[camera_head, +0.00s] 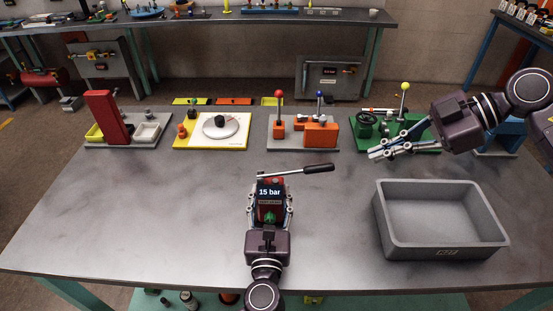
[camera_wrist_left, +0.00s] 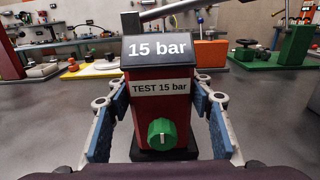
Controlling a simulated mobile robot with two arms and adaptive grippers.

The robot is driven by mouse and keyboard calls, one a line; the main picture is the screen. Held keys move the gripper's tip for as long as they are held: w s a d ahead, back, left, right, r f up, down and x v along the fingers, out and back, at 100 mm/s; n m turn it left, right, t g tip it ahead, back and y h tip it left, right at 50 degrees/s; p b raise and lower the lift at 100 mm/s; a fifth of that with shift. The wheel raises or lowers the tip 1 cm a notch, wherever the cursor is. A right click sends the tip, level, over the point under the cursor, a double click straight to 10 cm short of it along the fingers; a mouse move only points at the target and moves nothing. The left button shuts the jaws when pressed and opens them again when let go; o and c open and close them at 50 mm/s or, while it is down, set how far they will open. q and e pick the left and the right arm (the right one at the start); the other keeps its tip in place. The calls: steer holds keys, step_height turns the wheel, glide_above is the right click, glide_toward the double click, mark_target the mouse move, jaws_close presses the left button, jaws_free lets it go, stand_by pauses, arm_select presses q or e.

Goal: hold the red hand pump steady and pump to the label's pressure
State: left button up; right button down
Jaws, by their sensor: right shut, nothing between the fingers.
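The red hand pump (camera_head: 270,182) stands upright near the table's front middle. Its dark top display reads "15 bar" (camera_wrist_left: 158,49), and the white label (camera_wrist_left: 160,88) below reads "TEST 15 bar". A green knob (camera_wrist_left: 162,134) is low on its front. Its metal lever with black grip (camera_head: 317,169) reaches out to the right, slightly raised. My left gripper (camera_head: 270,200) has a finger on each side of the pump body and appears closed on it. The exact contact is partly hidden. My right gripper (camera_head: 374,154) is shut and empty, up and right of the lever grip, apart from it.
A grey open bin (camera_head: 440,245) stands empty at the right. Along the table's back edge are a red stand (camera_head: 103,118), a yellow board with a white dial (camera_head: 220,127), an orange lever block (camera_head: 322,135) and a green valve station (camera_head: 368,124). The left front table (camera_head: 130,220) is clear.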

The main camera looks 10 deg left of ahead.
arm_select(q)
steer(key=o, duration=0.4)
steer(key=shift+o, duration=0.2)
